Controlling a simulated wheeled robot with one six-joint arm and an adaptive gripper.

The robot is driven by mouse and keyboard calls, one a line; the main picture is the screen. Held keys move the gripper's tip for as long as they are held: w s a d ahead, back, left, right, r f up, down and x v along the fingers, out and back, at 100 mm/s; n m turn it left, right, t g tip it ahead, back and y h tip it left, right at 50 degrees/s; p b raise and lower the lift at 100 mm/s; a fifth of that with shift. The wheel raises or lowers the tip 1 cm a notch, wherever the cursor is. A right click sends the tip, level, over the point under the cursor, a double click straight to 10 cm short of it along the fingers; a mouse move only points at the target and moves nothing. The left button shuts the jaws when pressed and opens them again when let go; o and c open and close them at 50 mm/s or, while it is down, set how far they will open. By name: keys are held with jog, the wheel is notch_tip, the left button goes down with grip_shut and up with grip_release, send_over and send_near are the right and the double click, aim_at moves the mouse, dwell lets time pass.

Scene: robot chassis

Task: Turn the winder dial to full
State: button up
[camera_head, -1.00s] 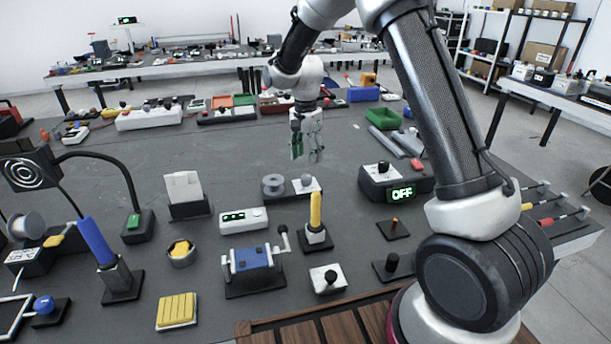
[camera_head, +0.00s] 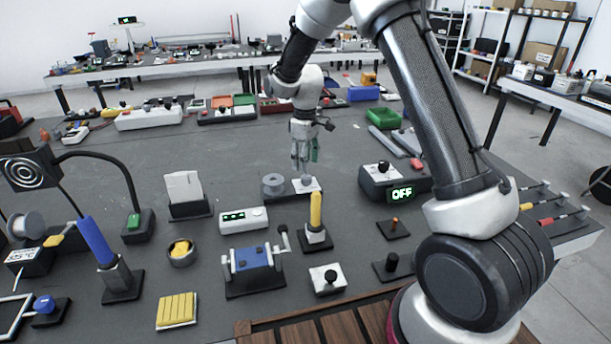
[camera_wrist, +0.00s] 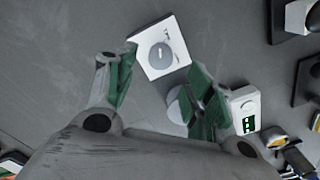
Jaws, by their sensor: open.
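The winder is a dark base with a grey spool (camera_head: 273,184) at its left and a white dial plate (camera_head: 312,186) at its right. In the wrist view the white plate (camera_wrist: 147,65) carries a round grey dial (camera_wrist: 160,56) with small dark marks beside it. My gripper (camera_head: 304,166) points down just above the dial and partly hides it in the head view. In the wrist view its green-padded fingers (camera_wrist: 162,66) are apart and empty, with the dial showing between and beyond the tips. The spool (camera_wrist: 176,106) is partly hidden behind the right finger.
A white box with green lights (camera_head: 243,220) stands in front of the spool. A yellow-handled lever (camera_head: 316,212) rises close in front of the dial. A black box reading OFF (camera_head: 402,194) is to the right.

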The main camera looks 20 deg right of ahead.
aim_at(306, 175)
notch_tip(306, 175, down, 6)
jog(key=shift+r, duration=0.1)
jog(key=c, duration=1)
jog(key=m, duration=0.4)
jog(key=o, duration=1)
